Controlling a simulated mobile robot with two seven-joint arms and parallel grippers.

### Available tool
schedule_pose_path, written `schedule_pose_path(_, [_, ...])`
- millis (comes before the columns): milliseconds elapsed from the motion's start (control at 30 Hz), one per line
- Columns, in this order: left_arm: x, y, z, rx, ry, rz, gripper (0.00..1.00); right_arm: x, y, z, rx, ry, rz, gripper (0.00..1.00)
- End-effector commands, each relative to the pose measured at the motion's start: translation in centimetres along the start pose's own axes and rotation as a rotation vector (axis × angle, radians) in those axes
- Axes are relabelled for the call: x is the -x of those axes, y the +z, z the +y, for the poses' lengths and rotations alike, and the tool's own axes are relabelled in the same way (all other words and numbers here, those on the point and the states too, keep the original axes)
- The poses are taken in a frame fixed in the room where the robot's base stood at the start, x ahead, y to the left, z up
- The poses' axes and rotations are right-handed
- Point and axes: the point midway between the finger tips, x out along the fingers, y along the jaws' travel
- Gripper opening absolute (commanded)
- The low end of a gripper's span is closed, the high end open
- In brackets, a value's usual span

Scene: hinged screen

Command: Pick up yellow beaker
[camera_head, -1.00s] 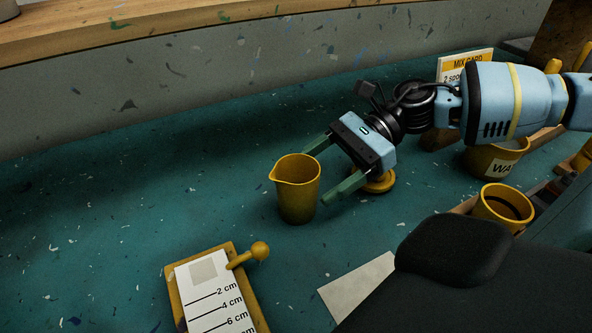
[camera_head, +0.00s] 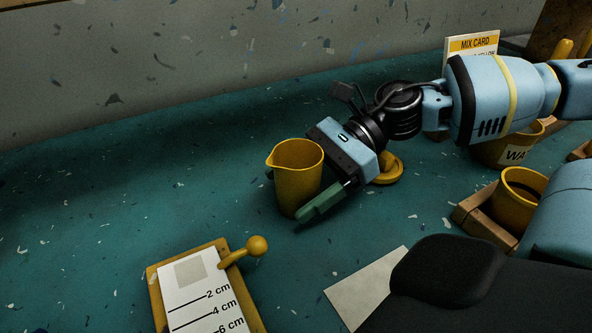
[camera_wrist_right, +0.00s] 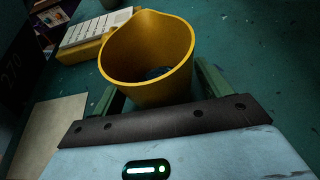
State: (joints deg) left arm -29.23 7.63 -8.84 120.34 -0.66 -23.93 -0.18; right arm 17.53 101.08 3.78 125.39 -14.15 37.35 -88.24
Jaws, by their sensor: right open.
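The yellow beaker (camera_head: 296,181) stands upright on the teal table, its spout pointing left in the head view. It also shows in the right wrist view (camera_wrist_right: 150,62), seen from above into its mouth. My right gripper (camera_head: 297,196) is open around the beaker, one green finger on its near side and the other mostly hidden behind it. In the wrist view the fingers lie on either side of the beaker; I cannot tell whether they touch it. My left gripper is not in view.
A measuring board (camera_head: 207,291) with a yellow knob lies in front. A yellow knobbed piece (camera_head: 388,170) is behind my right gripper. A labelled pot (camera_head: 507,150), another yellow cup (camera_head: 516,200) and the mix card (camera_head: 470,47) stand right. The table's left side is clear.

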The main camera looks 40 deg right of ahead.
Motion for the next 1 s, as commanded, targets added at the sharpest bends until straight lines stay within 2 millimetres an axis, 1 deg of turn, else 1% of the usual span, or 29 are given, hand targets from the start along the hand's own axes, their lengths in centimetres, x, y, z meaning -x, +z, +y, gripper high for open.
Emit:
schedule_pose_path(167, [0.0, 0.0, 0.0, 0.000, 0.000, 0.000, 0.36, 0.0, 0.1, 0.0, 0.001, 0.000, 0.000, 0.77])
schedule_pose_path(500, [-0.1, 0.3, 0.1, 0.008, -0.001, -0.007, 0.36, 0.0, 0.1, 0.0, 0.001, 0.000, 0.000, 0.32])
schedule_pose_path(567, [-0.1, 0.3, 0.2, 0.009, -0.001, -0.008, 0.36, 0.0, 0.1, 0.0, 0.001, 0.000, 0.000, 0.25])
schedule_pose_path(833, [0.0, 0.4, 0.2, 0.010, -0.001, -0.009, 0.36, 0.2, 0.4, 0.0, 0.002, -0.001, -0.001, 0.25])
schedule_pose_path(933, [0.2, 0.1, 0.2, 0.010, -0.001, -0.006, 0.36, 0.6, 1.4, 0.0, 0.006, -0.001, -0.002, 0.25])
schedule_pose_path(1000, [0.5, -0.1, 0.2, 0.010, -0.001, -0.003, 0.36, 1.0, 2.5, 0.0, 0.008, -0.002, -0.003, 0.25])
